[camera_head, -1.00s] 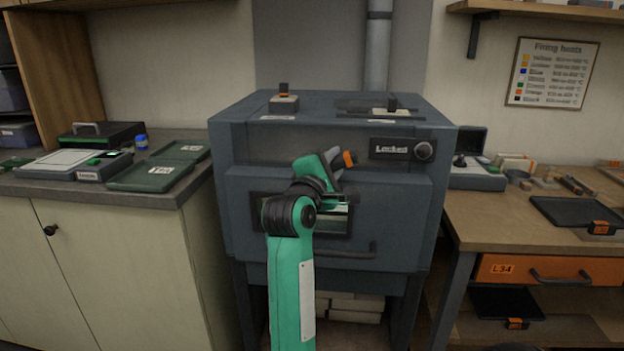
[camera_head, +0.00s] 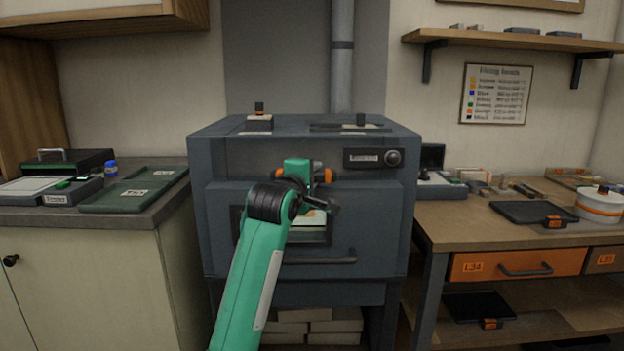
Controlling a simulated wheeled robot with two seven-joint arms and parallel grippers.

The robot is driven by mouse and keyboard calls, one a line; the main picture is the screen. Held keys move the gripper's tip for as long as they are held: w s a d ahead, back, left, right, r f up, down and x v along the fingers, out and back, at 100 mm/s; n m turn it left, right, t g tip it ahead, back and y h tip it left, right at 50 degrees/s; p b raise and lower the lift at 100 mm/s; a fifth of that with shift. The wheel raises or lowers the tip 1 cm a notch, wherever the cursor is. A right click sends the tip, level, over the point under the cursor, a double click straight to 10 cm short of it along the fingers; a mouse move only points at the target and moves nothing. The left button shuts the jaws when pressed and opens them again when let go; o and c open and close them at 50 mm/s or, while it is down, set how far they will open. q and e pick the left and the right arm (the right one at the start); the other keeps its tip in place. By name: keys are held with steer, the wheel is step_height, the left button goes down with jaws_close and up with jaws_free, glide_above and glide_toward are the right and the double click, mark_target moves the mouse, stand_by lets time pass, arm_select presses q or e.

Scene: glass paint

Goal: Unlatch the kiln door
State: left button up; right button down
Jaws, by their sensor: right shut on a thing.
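The kiln (camera_head: 220,250) is a dark grey box in the middle of the head view, with its front door (camera_head: 385,225) closed. The door has a small window (camera_head: 300,238) and a dark bar handle (camera_head: 318,261) below it. My right gripper (camera_head: 308,176), on the green arm from below, is at the top of the door. It is shut on the orange-ended latch (camera_head: 326,175), mostly hidden behind the wrist. A panel (camera_head: 373,158) with a round knob is to the right; its text is too blurred to read. My left gripper is out of view.
A counter (camera_head: 165,205) with green trays (camera_head: 135,190) stands left of the kiln. A wooden bench (camera_head: 450,225) with a black tray (camera_head: 530,212) and orange drawers (camera_head: 515,264) is to the right. Several pale bricks (camera_head: 335,326) lie under the kiln.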

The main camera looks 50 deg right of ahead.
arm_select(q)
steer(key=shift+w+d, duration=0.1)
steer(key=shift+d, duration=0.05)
arm_select(e)
steer(key=c, duration=1.2)
jaws_free()
steer(key=shift+c, duration=0.2)
steer(key=shift+f, duration=0.1)
